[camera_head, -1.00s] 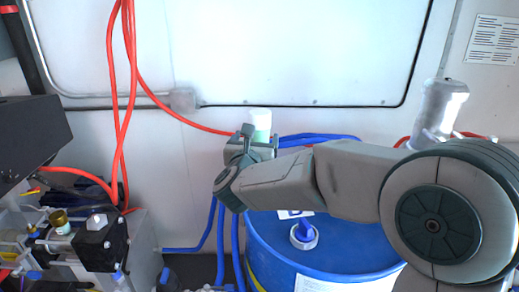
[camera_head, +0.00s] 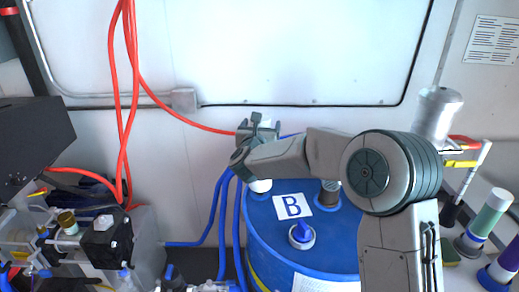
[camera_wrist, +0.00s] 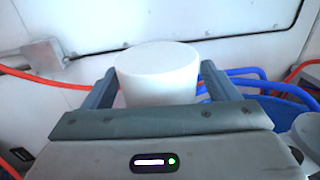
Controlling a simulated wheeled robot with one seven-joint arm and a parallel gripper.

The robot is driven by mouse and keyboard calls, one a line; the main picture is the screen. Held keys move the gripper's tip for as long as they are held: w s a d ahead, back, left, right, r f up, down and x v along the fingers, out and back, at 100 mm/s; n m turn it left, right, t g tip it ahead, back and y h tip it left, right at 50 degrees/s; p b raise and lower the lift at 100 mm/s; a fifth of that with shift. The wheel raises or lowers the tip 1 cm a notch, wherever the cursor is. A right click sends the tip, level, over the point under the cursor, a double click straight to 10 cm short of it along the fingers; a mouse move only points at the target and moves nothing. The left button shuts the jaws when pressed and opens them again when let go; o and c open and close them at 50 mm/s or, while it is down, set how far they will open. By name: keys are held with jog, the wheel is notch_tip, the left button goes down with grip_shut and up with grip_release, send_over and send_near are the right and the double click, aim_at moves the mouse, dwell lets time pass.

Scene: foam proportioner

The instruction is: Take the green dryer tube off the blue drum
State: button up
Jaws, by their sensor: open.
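The blue drum (camera_head: 325,245) stands at lower centre in the head view, with a white "B" label on top. My gripper (camera_head: 259,128) is over the drum's back left edge. It is open. In the wrist view a white-topped cylinder (camera_wrist: 157,72), apparently the dryer tube, stands upright between my two fingers, one on each side. A gap shows at the right finger; contact at the left is hard to judge. In the head view my gripper hides most of the tube, and a white lower end (camera_head: 261,186) shows below it, at the drum top. Its green part is hidden.
The drum top also bears a blue-and-white cap (camera_head: 302,235) and a dark fitting (camera_head: 329,194). Blue hoses (camera_head: 228,210) run down the drum's left side. More green-and-white tubes (camera_head: 489,215) stand at the right. Equipment (camera_head: 100,240) fills the lower left.

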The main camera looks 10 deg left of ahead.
jog(key=shift+w, duration=0.25)
jog(key=c, duration=1.7)
jog(key=shift+r, duration=0.15)
